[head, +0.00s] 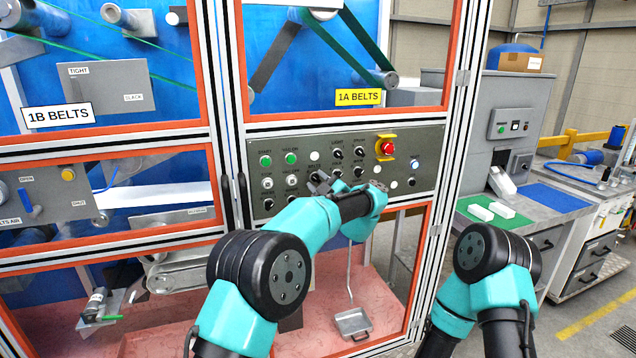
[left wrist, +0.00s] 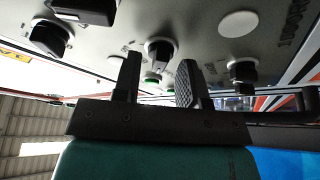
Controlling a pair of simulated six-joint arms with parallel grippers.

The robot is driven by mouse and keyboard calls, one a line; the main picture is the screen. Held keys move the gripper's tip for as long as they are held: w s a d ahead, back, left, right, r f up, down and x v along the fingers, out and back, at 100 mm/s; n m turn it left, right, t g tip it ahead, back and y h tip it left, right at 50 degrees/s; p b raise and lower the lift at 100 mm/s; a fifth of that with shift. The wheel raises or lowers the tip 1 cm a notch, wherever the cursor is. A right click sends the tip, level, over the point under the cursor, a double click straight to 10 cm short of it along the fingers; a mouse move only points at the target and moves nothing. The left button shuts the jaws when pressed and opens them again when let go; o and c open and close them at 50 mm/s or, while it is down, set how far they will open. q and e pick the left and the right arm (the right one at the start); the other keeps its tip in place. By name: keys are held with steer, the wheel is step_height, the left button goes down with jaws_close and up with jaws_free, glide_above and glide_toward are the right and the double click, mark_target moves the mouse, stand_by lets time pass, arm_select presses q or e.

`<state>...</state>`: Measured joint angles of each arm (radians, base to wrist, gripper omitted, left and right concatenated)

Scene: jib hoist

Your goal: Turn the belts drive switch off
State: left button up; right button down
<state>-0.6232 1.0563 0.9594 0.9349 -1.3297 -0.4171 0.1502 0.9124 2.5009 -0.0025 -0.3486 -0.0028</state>
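The control panel (head: 345,160) carries several black rotary switches, with a small "BELTS" label (head: 314,168) near its middle. My left gripper (head: 318,184) is at the panel just below that label and covers the spot under it. In the left wrist view its two fingers (left wrist: 160,80) are apart with nothing held. A black switch knob (left wrist: 160,50) shows in the gap between the fingertips; whether the fingers touch it cannot be told. Its label and pointer position are not readable. My right arm is at the lower right; its gripper is not in view.
Other black knobs (head: 337,154) sit close by on the panel, and more show in the left wrist view (left wrist: 243,75). A red emergency stop (head: 387,148) on a yellow plate is to the right. Green buttons (head: 265,161) are to the left. Orange-edged frames surround the panel.

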arm_select(q)
steer(key=v, duration=1.7)
steer(key=w+a+f+m+g+h, duration=0.1)
steer(key=w+a+f+m+h, duration=0.15)
steer(key=a+f, duration=0.45)
steer(key=w+a+f+m+h, duration=0.1)
steer(key=a+f+m+h, duration=0.35)
steer(key=f, duration=0.35)
steer(key=w+a+f+m+g+h, duration=0.1)
steer(key=w+a+f+m+h, duration=0.15)
steer(key=a+f, duration=0.45)
steer(key=s+a+f+m+g+h, duration=0.1)
steer(key=s+a+f+m+g, duration=0.15)
steer(key=s+a+f, duration=0.4)
steer(key=s+a+f+m+g+h, duration=0.1)
steer(key=s+a+f+g, duration=0.25)
steer(key=f, duration=0.55)
steer(key=s+a+f+g+h, duration=0.1)
steer(key=s+a+f+g, duration=0.2)
steer(key=s, duration=0.6)
steer(key=s+a+f+g+h, duration=0.1)
steer(key=s+a+f+g, duration=0.2)
steer(key=s, duration=0.6)
steer(key=s+a+f+m+g+h, duration=0.1)
steer(key=s+a+f+g, duration=0.2)
steer(key=s, duration=0.6)
steer(key=shift+a+f+g, duration=0.3)
steer(key=shift+a+f, duration=0.15)
steer(key=shift+a, duration=0.05)
